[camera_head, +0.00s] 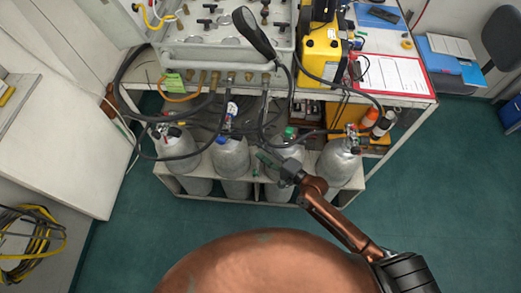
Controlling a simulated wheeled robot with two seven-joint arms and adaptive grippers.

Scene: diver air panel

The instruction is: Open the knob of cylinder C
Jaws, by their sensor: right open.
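Several grey cylinders stand in a row on the lower shelf under the panel bench. The third from the left (288,150) has a green knob (290,132) on top; I take it as cylinder C by its place, as no letter is readable. My right gripper (264,160) reaches in from the lower right on a copper-coloured arm. It is open, in front of this cylinder and below its knob in the picture. It covers part of the cylinder's body. Contact with it cannot be told. My left gripper is not in view.
Neighbouring cylinders (231,158) (338,165) stand close on both sides. Black hoses (129,95) loop from the air panel (225,50) down to the cylinders. A yellow case (321,52) and red clipboard (394,74) lie on the bench. Green floor is free at right.

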